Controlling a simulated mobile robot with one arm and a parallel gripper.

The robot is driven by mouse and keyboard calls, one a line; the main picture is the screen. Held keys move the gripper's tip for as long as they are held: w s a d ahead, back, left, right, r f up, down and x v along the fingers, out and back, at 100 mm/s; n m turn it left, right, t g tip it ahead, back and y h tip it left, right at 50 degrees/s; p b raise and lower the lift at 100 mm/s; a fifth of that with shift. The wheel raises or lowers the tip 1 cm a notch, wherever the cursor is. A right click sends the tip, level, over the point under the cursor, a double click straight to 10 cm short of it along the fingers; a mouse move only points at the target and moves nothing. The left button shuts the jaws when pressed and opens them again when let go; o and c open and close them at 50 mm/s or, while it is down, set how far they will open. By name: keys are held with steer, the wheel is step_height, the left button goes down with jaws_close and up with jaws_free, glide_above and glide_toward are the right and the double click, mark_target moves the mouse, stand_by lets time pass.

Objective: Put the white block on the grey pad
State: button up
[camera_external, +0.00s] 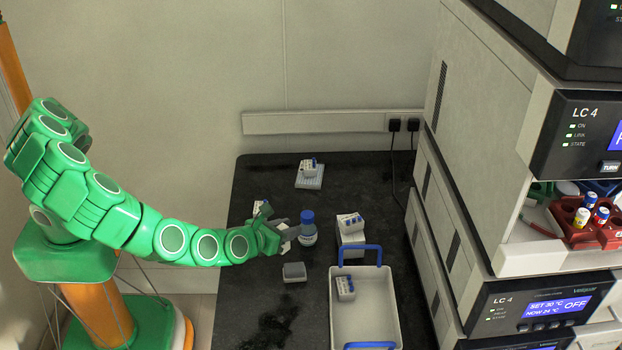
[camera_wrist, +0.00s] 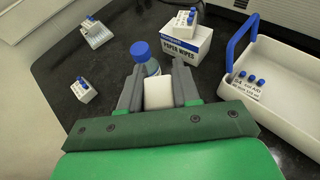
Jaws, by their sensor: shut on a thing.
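The white block (camera_wrist: 158,92) is between the two fingers of my gripper (camera_wrist: 158,88) in the wrist view. My gripper is shut on it. In the external view my gripper (camera_external: 287,232) is low over the black table, just left of a blue-capped bottle, and hides most of the block. What looks like the grey pad (camera_external: 294,272), a small low grey piece, lies on the table in front of my gripper, with nothing on it. It is not in the wrist view. I cannot tell whether the block touches the table.
The blue-capped bottle (camera_external: 308,229) stands close beyond my fingertips. A paper wipes box (camera_wrist: 185,46) bears a vial rack (camera_external: 350,222). A white tray (camera_external: 390,318) with blue handles holds another rack. More racks stand at the left (camera_wrist: 84,90) and on a pale tile (camera_external: 309,182) behind.

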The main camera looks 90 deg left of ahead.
steer(key=shift+w+d+f, duration=0.15)
steer(key=shift+w+f, duration=1.25)
steer(key=shift+f, duration=1.75)
steer(key=shift+f, duration=0.1)
steer(key=o, duration=1)
